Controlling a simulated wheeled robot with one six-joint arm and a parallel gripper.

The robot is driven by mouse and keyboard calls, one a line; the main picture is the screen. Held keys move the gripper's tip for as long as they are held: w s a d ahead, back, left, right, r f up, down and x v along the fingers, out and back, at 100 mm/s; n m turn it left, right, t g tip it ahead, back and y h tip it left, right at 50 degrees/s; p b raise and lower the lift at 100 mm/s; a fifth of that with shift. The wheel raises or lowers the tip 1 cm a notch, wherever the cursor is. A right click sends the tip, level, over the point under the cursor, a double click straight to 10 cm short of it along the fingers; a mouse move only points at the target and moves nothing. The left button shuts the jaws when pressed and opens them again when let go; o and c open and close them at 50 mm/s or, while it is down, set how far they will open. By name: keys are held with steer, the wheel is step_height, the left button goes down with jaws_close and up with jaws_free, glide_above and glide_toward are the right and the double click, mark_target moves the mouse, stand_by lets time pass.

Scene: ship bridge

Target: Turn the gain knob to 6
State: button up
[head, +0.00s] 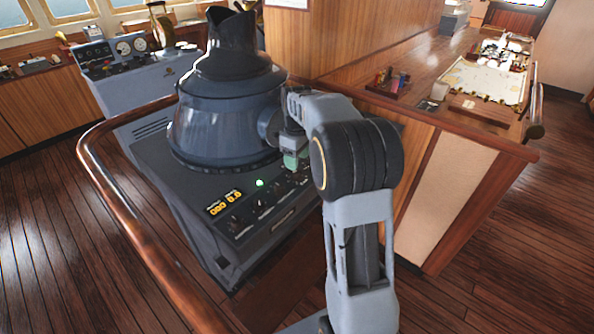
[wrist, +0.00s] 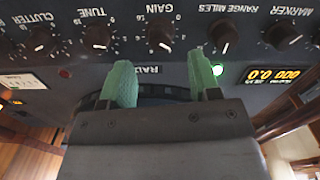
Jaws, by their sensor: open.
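The gain knob (wrist: 161,37) is a small black knob with a white-marked dial, under the label GAIN, which appears upside down in the wrist view. It sits on the dark radar panel (wrist: 250,95). My gripper (wrist: 161,80) is open, with one green finger on each side below the knob in the picture. The fingers are apart from the knob, which lies roughly centred across the gap. The knob's exact setting is too small to read. In the head view, my gripper (head: 293,160) is over the panel's right part, and my arm hides the gain knob.
The tune knob (wrist: 98,37) and range miles knob (wrist: 223,38) flank the gain knob closely. The clutter knob (wrist: 42,40) and marker knob (wrist: 283,35) are farther out. The radar hood (head: 228,110) rises behind the panel. A wooden handrail (head: 120,215) curves around the console.

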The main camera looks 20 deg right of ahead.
mark_target(297, 174)
steer(key=shift+f, duration=2.75)
steer(key=shift+c, duration=0.2)
steer(key=c, duration=0.9)
